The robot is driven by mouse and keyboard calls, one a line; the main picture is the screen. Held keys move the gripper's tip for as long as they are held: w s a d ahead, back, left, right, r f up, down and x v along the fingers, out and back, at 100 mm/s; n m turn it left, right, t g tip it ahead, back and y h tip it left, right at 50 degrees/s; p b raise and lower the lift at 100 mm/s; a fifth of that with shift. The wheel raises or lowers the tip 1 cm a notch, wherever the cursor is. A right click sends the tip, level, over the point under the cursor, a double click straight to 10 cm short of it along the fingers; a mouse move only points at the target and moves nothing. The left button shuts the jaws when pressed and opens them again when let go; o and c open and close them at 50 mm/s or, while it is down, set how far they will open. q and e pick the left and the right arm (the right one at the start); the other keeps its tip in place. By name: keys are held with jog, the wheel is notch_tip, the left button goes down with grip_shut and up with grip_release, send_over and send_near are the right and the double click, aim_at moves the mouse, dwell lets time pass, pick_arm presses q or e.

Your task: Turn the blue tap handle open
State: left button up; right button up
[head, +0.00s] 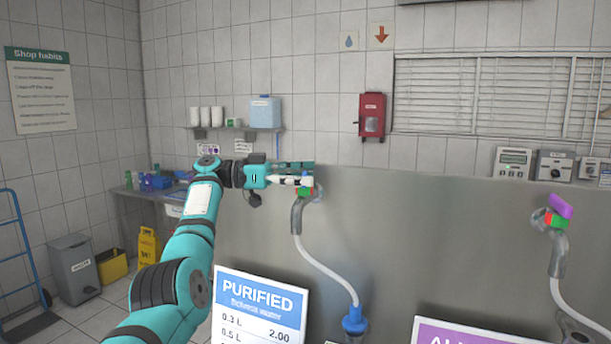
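My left gripper (305,176) is at the head of this tap, reaching in from the left. Its fingers cover most of the area where the blue handle sits. Only a small bluish bit shows by the fingertips, so I cannot tell the handle's angle or whether the fingers touch it. Whether the fingers are closed is too small to tell. My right gripper is not in view.
A second tap (557,254) with a purple handle (561,206) stands at the right. A blue nozzle (354,319) ends the left hose. The purified water sign (262,305) stands below. A red wall box (372,117) and a shelf (236,130) are behind. The panel between the taps is clear.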

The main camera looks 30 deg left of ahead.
pick_arm(q)
jog(key=shift+o, duration=0.5)
jog(key=shift+s+a+r, duration=0.1)
jog(key=shift+s+a, duration=0.15)
jog(key=shift+a, duration=0.4)
jog(key=v, duration=0.6)
jog(key=shift+s+a, duration=0.3)
jog(key=shift+a, duration=0.05)
jog(key=shift+a, duration=0.1)
jog(key=shift+c, duration=0.6)
